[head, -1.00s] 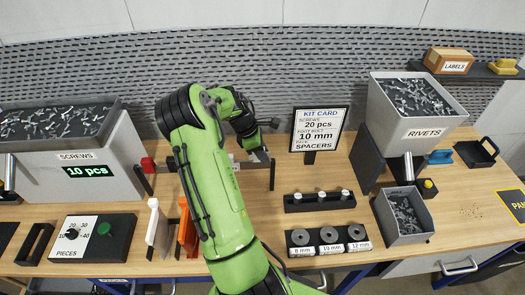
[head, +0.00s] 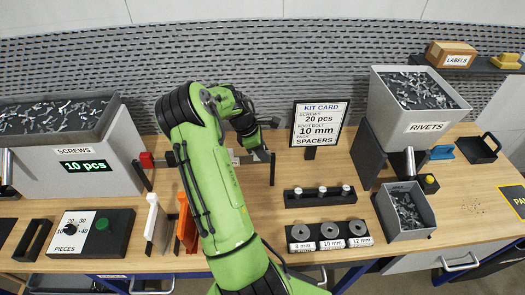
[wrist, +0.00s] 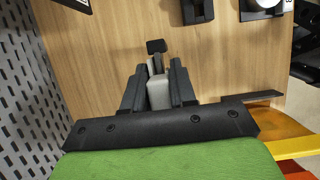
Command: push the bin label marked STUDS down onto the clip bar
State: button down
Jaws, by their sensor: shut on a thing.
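My gripper (wrist: 157,75) points away from the camera in the wrist view, its dark fingers closed on a pale grey piece (wrist: 158,96). No lettering shows on this piece, so I cannot read STUDS anywhere. In the head view my green arm reaches over the bench and hides most of the gripper. A dark bar on posts (head: 272,170), which looks like the clip bar, stands beside and behind the arm. A small pale patch (head: 236,160) shows near it by the gripper. I cannot tell whether the held piece touches the bar.
A SCREWS bin (head: 110,170) stands left and a RIVETS bin (head: 385,125) right. The KIT CARD sign (head: 319,124) stands right of the arm. White (head: 152,220) and orange (head: 186,225) upright plates are close left of the arm. A spacer block (head: 302,246) lies right.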

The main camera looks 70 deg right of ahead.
jog(key=shift+f, duration=0.45)
jog(key=c, duration=0.8)
grip_release()
jog(key=shift+r, duration=0.1)
jog(key=v, duration=1.5)
jog(key=shift+w+a+r, duration=0.1)
jog(key=shift+w+r, duration=0.05)
jog(key=shift+r, duration=0.15)
jog(key=shift+f, duration=0.1)
